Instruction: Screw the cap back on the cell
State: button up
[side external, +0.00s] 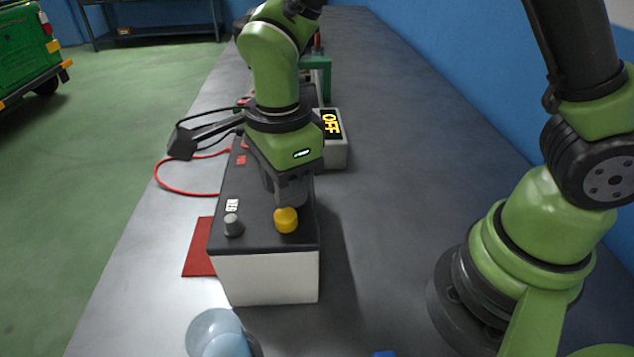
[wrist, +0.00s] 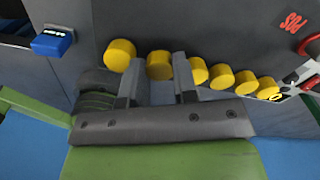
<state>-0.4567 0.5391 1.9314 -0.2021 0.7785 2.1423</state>
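The cell is a battery (side external: 268,277) with a white body and black top, standing on the bench. Several yellow caps sit in a row along its top; the near-end cap (side external: 286,220) shows in the side view, and the same row shows in the wrist view. My gripper (side external: 290,200) points down over the top, just behind the near-end cap. In the wrist view its fingers (wrist: 156,82) stand apart on either side of the second yellow cap (wrist: 159,65) from the left. I cannot tell whether they touch it. The cell opening and cap thread are hidden.
A grey post (side external: 233,225) labelled NEG stands near the battery's front left. A red mat (side external: 199,250) and pale blue round object (side external: 214,332) are near.

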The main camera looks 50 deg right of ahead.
jog(key=shift+o, duration=0.2)
jog(key=n, duration=0.6)
jog(key=shift+s+n, duration=0.1)
jog(key=shift+n, duration=0.3)
jog(key=n, duration=0.5)
jog(key=shift+n, duration=0.4)
jog(key=c, duration=0.4)
jog(key=m, duration=1.2)
jog(key=shift+f+m, duration=0.1)
jog(key=shift+m, duration=0.2)
